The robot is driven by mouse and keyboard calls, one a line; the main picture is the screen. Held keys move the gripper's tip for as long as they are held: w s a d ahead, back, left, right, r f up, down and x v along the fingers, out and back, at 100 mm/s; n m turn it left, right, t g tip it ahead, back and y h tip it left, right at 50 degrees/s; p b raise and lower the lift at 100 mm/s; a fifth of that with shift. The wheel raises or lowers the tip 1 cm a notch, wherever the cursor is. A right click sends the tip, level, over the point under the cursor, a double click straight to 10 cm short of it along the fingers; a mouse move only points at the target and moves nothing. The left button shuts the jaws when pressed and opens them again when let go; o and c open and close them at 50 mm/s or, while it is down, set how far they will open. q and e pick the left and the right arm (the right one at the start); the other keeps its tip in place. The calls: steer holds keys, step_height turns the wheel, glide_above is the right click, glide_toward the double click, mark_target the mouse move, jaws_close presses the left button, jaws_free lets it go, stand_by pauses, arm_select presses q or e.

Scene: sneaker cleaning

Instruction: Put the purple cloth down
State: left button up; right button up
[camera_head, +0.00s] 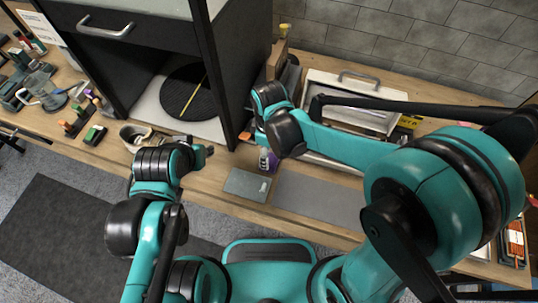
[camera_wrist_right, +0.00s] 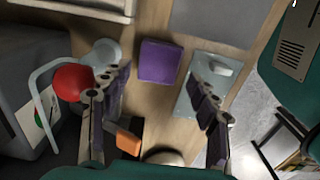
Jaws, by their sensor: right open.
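The purple cloth (camera_wrist_right: 160,62) lies as a small folded square on the wooden table in the right wrist view. It also shows in the head view as a small purple patch (camera_head: 272,161), partly hidden by my right arm. My right gripper (camera_wrist_right: 160,88) is open, with one finger to each side of the cloth in the picture and nothing held between them. In the head view, my right gripper (camera_head: 262,131) is mostly hidden by its own arm. My left gripper (camera_head: 204,152) is over the table's front edge, left of the cloth; its opening is unclear.
A grey-green board (camera_head: 247,185) with a small white item lies in front of the cloth, and a grey mat (camera_head: 318,199) lies to its right. A sneaker (camera_head: 139,134) is beside my left arm. A black cabinet (camera_head: 236,75) stands behind. An orange block (camera_wrist_right: 128,139) is near the right gripper.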

step_height(320, 180, up, 8)
steer(key=p, duration=0.2)
steer(key=shift+f, duration=0.25)
steer(key=s+d+r+m+t, duration=0.2)
steer(key=d+r+m+t, duration=0.1)
steer(key=d+m, duration=0.4)
steer(key=s+d+r+m+t, duration=0.2)
steer(key=s+d+m+t, duration=0.1)
steer(key=d+m, duration=0.4)
steer(key=d+t, duration=0.1)
steer(key=d, duration=0.2)
steer(key=shift+d+r, duration=0.4)
steer(key=shift+s+f, duration=0.1)
steer(key=shift+f+b, duration=0.3)
steer(key=shift+b, duration=0.05)
steer(key=shift+o, duration=0.3)
